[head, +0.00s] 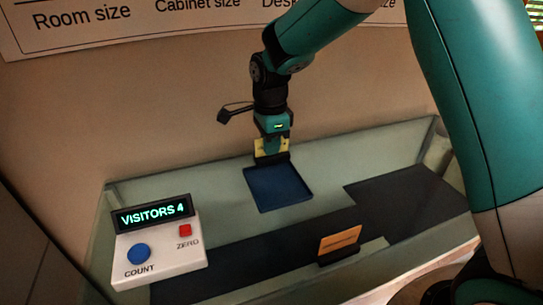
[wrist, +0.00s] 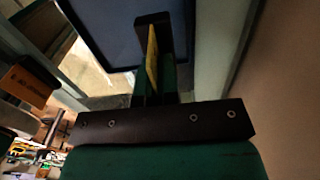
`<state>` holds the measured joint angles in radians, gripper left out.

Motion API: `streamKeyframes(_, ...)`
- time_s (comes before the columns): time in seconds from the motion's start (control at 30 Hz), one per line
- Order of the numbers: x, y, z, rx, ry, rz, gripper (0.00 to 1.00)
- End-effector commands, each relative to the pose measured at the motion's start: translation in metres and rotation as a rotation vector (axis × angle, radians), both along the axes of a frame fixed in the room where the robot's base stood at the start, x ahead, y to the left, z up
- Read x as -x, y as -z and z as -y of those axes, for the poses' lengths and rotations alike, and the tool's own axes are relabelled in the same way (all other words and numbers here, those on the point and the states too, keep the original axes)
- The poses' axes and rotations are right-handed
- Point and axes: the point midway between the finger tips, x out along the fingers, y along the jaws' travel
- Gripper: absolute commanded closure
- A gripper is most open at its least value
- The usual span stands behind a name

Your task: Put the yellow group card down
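The yellow group card (head: 259,146) is in my gripper (head: 271,156), just above the back edge of the blue tray (head: 279,190) in the head view. In the wrist view the yellow card (wrist: 152,55) shows nearly edge-on, held upright between the fingers of my gripper (wrist: 154,62). The blue tray (wrist: 105,30) lies beyond the fingertips there. I cannot tell whether the card's lower edge touches the tray. The fingers hide part of the card.
A white counter box (head: 160,248) reading "VISITORS 4", with a blue COUNT button and a red ZERO button, stands at front left. The back wall is close behind my gripper.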

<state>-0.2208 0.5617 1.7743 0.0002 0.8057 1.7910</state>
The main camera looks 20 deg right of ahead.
Motion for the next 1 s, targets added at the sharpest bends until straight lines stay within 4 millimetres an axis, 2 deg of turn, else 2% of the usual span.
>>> streamKeyframes(0.37, 0.001, 0.044, 0.000, 0.001, 0.000, -0.003, 1.00)
streamKeyframes(0.73, 0.000, 0.050, 0.000, 0.000, 0.001, 0.000, 1.00)
streamKeyframes(0.77, 0.000, 0.050, 0.000, 0.000, 0.001, 0.000, 0.95)
streamKeyframes(0.87, 0.000, 0.049, 0.001, 0.000, 0.001, 0.000, 0.72)
streamKeyframes(1.0, 0.000, 0.049, 0.001, 0.000, 0.001, 0.000, 0.72)
